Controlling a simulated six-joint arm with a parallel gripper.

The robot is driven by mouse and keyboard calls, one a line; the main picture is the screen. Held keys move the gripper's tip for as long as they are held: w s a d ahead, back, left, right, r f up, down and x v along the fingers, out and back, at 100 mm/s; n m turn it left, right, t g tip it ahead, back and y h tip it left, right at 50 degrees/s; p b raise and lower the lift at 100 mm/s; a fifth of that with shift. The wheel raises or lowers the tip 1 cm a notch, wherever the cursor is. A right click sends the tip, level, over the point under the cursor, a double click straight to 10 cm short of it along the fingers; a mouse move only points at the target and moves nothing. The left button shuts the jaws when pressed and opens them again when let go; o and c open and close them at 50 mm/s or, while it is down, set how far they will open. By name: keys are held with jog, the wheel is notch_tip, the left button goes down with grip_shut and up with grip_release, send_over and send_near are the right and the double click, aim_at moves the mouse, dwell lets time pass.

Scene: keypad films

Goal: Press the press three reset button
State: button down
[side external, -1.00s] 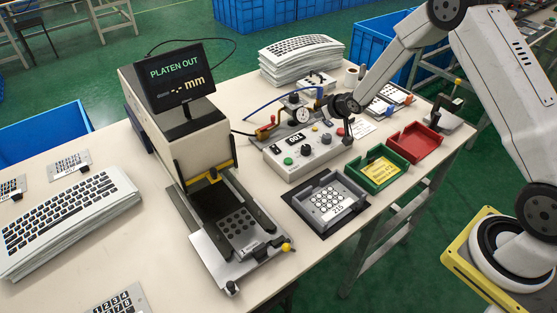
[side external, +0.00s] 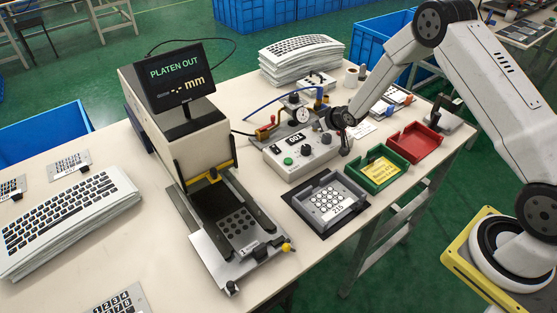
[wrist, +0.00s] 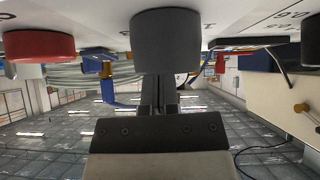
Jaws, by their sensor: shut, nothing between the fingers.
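The grey control box (side external: 300,165) stands mid-table in the side view, with a small dark display (side external: 294,139) too small to read surely. On its top are a green button (side external: 288,161), a dark knob (side external: 306,150) and smaller controls. My gripper (side external: 345,150) is shut and empty, low over the box's right end, hiding part of it. In the wrist view a grey round button or knob (wrist: 167,42) stands just beyond my finger tips (wrist: 160,95); I cannot tell whether they touch. A red button (wrist: 38,46) lies left of it. No label reads clearly as press three reset.
Green tray (side external: 380,185) and red tray (side external: 410,150) lie right of the box. A keypad fixture (side external: 328,202) sits in front. The platen press (side external: 185,150) stands left. A dial gauge (side external: 299,116) and blue hose are just behind the box.

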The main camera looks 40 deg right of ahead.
jog(key=shift+s+f, duration=0.1)
jog(key=shift+f, duration=0.9)
jog(key=shift+s, duration=0.1)
jog(key=shift+r, duration=0.7)
jog(key=r, duration=0.3)
jog(key=shift+w+r, duration=0.25)
jog(key=shift+w, duration=0.1)
jog(key=v, duration=0.8)
jog(key=shift+r, duration=0.1)
jog(key=shift+v, duration=0.9)
